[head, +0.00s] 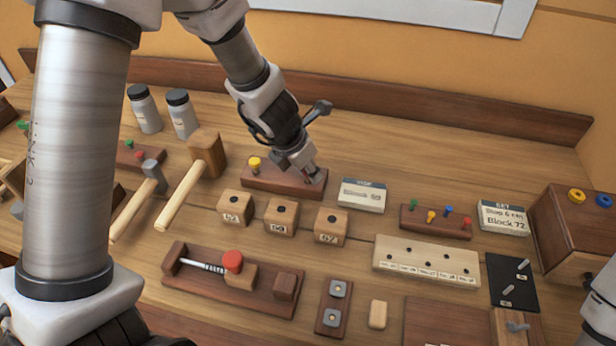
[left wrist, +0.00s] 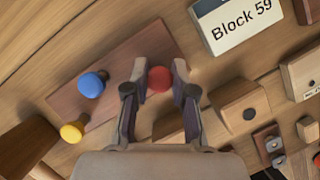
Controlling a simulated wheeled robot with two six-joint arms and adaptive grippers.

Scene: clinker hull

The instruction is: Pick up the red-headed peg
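The red-headed peg (left wrist: 159,79) stands at one end of a dark wooden rack (left wrist: 120,62). In the left wrist view its round head sits between the two fingers of my left gripper (left wrist: 160,72). The fingers are apart, one on each side, with a narrow gap to the head visible. In the head view my left gripper (head: 308,176) is low over the right end of the same rack (head: 280,183) and mostly hides the red head. A blue-headed peg (left wrist: 91,85) and a yellow-headed peg (left wrist: 73,132) share the rack. My right gripper does not show.
A card reading Block 59 (left wrist: 236,22) stands close beside the rack. Numbered wooden blocks (head: 281,217) stand in front of it. A mallet (head: 207,152) is at left. A smaller rack (head: 436,222) with coloured pegs, one red, is at right.

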